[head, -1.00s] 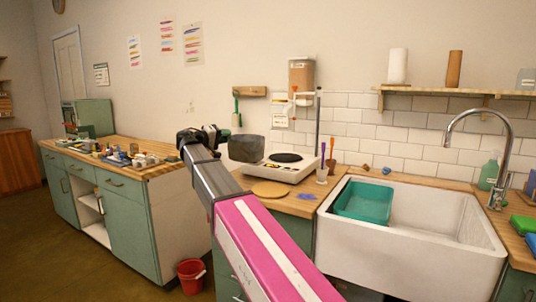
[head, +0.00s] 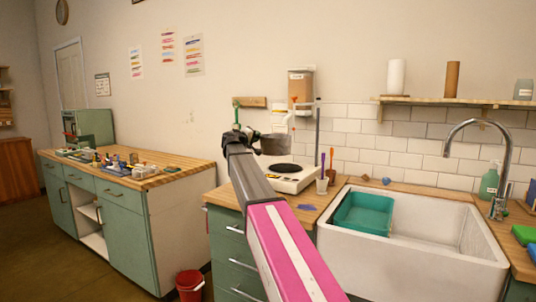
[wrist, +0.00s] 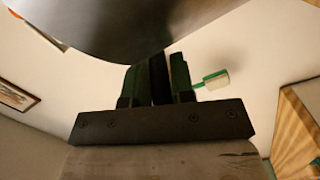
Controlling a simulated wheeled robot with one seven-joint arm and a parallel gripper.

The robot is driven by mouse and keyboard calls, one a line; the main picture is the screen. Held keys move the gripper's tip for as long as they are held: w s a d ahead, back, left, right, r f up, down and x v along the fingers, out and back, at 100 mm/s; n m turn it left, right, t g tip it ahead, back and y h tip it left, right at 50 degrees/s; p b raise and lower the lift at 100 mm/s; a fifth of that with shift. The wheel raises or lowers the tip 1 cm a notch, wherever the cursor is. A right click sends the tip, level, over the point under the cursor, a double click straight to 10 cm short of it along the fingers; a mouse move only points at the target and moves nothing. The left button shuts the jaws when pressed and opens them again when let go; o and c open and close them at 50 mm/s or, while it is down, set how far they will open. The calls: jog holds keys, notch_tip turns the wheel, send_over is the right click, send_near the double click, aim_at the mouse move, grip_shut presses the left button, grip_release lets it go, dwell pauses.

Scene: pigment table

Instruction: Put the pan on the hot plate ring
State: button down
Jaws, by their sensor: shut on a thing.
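The dark grey pan (head: 276,144) is in the air above the hot plate (head: 302,180), apart from it. The dark round hot plate ring (head: 285,167) shows below the pan and is empty. My gripper (head: 248,134) is at the pan's left side, partly hidden by my arm. In the wrist view my gripper (wrist: 160,80) is shut on the dark pan handle (wrist: 159,78), and the pan's dark curved body (wrist: 125,25) fills the top.
A cup with brushes (head: 322,186) stands right of the hot plate, near a thin upright rod (head: 317,135). A wall dispenser (head: 300,88) hangs behind. The sink (head: 410,245) with a teal basin (head: 363,214) is to the right.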

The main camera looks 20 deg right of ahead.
jog(key=d+f, duration=0.1)
jog(key=d, duration=0.1)
jog(key=w+d+f, duration=0.2)
jog(key=d, duration=0.1)
jog(key=shift+w+d+f, duration=0.25)
jog(key=shift+d+f, duration=0.05)
jog(key=shift+d, duration=0.05)
jog(key=shift+f, duration=2.15)
jog(key=c, duration=1)
grip_release()
jog(key=shift+s+a, duration=0.25)
jog(key=v, duration=1.1)
jog(key=shift+s+a, duration=0.1)
